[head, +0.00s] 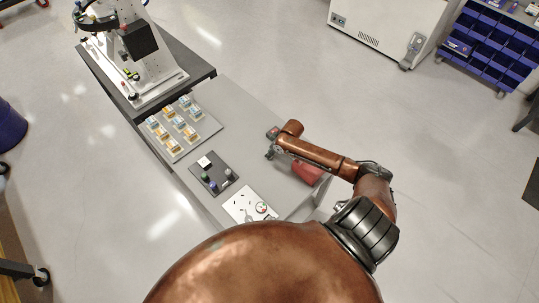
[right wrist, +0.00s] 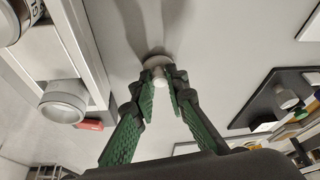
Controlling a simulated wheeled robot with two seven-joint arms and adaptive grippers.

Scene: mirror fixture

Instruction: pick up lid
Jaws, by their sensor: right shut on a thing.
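My right gripper (head: 271,152) is over the right part of the grey table in the head view. In the right wrist view its green-padded fingers (right wrist: 163,84) close in on a small pale, round piece with a short stem, which looks like the lid (right wrist: 154,62). The fingertips are shut on the stem. In the head view the lid is too small or hidden to make out. My left gripper is not in view.
The grey table (head: 236,103) carries a tray of blue and orange blocks (head: 204,137), a dark plate with small bottles (head: 228,166) and a white sheet with small parts (head: 238,209). A red object (head: 307,173) lies under my right arm. A large fixture (head: 140,80) stands at the far left.

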